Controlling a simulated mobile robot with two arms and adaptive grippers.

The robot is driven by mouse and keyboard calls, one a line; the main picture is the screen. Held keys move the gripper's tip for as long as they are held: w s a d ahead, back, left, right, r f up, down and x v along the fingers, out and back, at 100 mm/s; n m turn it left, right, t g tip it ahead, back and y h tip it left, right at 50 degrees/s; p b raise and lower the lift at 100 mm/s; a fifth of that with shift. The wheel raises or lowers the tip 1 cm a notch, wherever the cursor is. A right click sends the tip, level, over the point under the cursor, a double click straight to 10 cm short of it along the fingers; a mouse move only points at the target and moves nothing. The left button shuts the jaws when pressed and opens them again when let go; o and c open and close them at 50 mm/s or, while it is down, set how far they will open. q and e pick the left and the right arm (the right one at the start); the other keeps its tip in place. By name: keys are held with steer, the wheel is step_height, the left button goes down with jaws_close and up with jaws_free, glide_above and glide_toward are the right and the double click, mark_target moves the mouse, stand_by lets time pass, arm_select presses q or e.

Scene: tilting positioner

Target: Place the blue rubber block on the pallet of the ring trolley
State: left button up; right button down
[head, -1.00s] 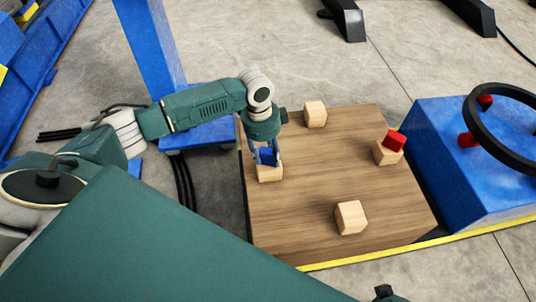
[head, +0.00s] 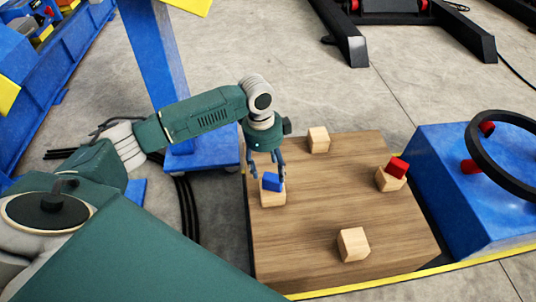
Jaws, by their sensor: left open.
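The blue rubber block (head: 272,182) sits slightly askew on top of a small wooden block (head: 272,199) at the left side of a wooden pallet (head: 310,215). The pallet lies beside a blue body with a black ring (head: 503,142) at the right. My left gripper (head: 268,170) is open, its fingers just above and around the blue block's top. Whether a finger touches the block cannot be told. My right gripper is not in view.
A red block (head: 398,166) rests tilted on another wooden block (head: 389,182) at the pallet's right. Bare wooden blocks stand at the back (head: 318,140) and front (head: 353,244). A blue post (head: 155,55) stands behind my left arm. The pallet's middle is clear.

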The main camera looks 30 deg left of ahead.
mark_target(268, 178)
arm_select(q)
steer(key=r, duration=0.5)
steer(key=shift+s+a+r+p, duration=0.1)
steer(key=shift+a+r+p, duration=0.2)
steer(key=shift+p, duration=0.1)
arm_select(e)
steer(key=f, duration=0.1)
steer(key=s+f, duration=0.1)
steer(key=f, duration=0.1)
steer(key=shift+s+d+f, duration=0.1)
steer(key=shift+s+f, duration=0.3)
